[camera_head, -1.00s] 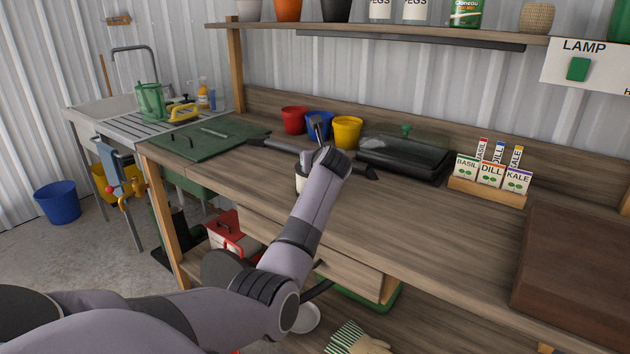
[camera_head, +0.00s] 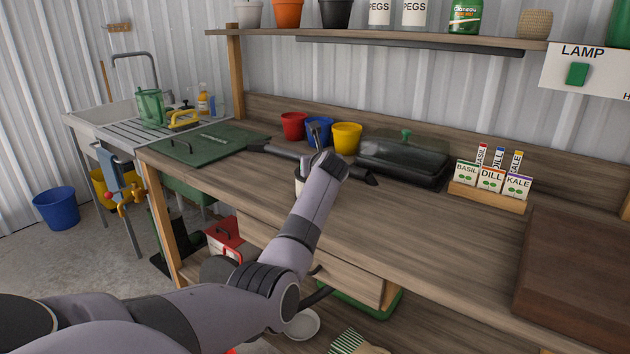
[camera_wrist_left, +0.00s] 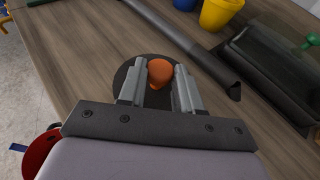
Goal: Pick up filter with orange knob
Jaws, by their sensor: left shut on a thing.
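The filter's orange knob (camera_wrist_left: 160,72) shows between the two fingers of my left gripper (camera_wrist_left: 160,80) in the left wrist view. The fingers are shut on the knob. A dark round disc (camera_wrist_left: 121,74), seemingly the filter's top, lies beneath the knob and is partly covered by the fingers. I cannot tell whether it is clear of the bench. In the head view my left forearm and wrist reach over the bench and hide the knob. My right gripper is not in view.
On the wooden bench (camera_head: 410,225) stand red (camera_head: 293,126), blue (camera_head: 318,130) and yellow (camera_head: 347,138) pots. A long dark tool (camera_wrist_left: 190,45) lies beside the gripper. A covered black tray (camera_head: 403,160) and seed packets (camera_head: 490,182) stand right. The bench front is clear.

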